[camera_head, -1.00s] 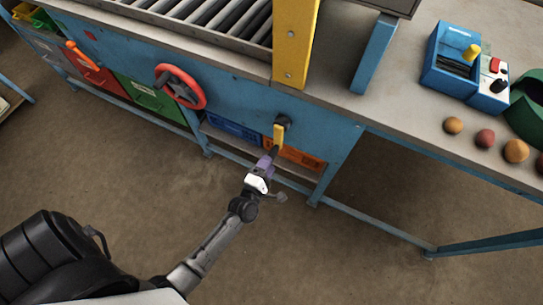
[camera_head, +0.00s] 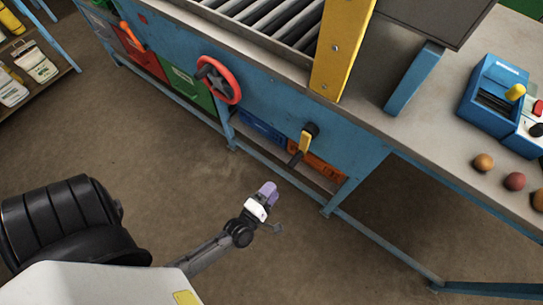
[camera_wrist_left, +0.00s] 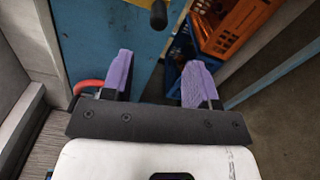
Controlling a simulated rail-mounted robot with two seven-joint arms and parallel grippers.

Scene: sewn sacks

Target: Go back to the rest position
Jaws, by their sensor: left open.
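My left gripper (camera_head: 268,190) is in the head view, low in front of the blue bench and apart from it. In the left wrist view its two purple fingers (camera_wrist_left: 158,80) stand wide apart with nothing between them. A black handle end (camera_wrist_left: 158,15) shows above the fingers in the left wrist view. My right gripper is not in view.
A red-rimmed handwheel (camera_head: 218,80) sticks out from the bench front. Blue (camera_head: 262,131) and orange (camera_head: 318,167) crates sit under the bench. A shelf with sacks (camera_head: 35,65) stands at the upper left. The floor (camera_head: 170,180) before the bench is clear.

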